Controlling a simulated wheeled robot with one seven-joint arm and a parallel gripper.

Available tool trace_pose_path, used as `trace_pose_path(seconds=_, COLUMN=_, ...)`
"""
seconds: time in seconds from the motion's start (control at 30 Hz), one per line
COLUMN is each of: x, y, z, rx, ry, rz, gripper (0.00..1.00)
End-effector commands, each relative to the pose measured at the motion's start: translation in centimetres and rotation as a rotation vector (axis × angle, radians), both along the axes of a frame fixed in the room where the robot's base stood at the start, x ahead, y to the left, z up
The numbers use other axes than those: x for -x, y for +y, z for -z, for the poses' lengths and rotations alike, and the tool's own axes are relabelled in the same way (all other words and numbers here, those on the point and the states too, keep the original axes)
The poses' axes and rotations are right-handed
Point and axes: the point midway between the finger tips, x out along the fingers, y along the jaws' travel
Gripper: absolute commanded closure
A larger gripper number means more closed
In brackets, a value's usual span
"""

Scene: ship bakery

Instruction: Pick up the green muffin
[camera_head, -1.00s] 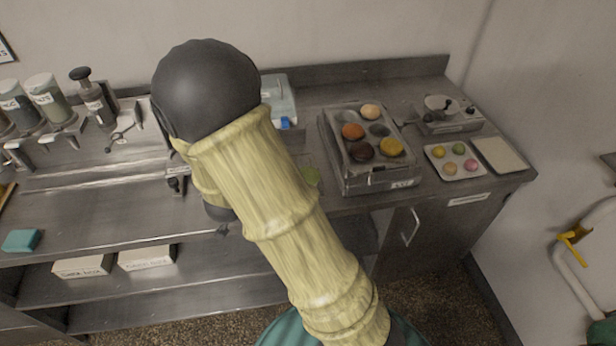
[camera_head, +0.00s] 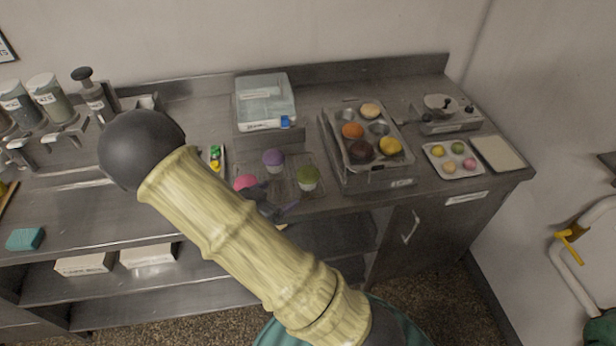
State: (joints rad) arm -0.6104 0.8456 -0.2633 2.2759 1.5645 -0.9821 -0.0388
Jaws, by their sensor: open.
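The green muffin (camera_head: 308,178) sits upright on a wire rack (camera_head: 318,160) on the steel counter, left of the muffin tin. A purple muffin (camera_head: 273,161) stands behind and left of it, and a pink muffin (camera_head: 246,182) stands further left. My gripper (camera_head: 275,203) shows as a dark shape near the counter's front edge, in front of the pink muffin and left of the green one. It is open and apart from the green muffin. My arm hides part of the gripper.
A muffin tin (camera_head: 337,150) with several muffins stands right of the rack. A tray of macarons (camera_head: 437,168) and a pale tray (camera_head: 497,152) lie further right. A small tray with coloured items (camera_head: 214,158) lies left.

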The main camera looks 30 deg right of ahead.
Motion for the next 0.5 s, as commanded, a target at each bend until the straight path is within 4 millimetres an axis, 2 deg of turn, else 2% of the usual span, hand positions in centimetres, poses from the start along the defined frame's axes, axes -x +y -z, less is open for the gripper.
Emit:
trace_pose_path(seconds=0.1, x=-0.8, y=-1.9, z=0.7, rx=0.003, ry=0.003, rz=0.004, gripper=0.16)
trace_pose_path(seconds=0.5, x=-3.6, y=-7.6, z=3.3, rx=0.001, ry=0.001, rz=0.003, gripper=0.16)
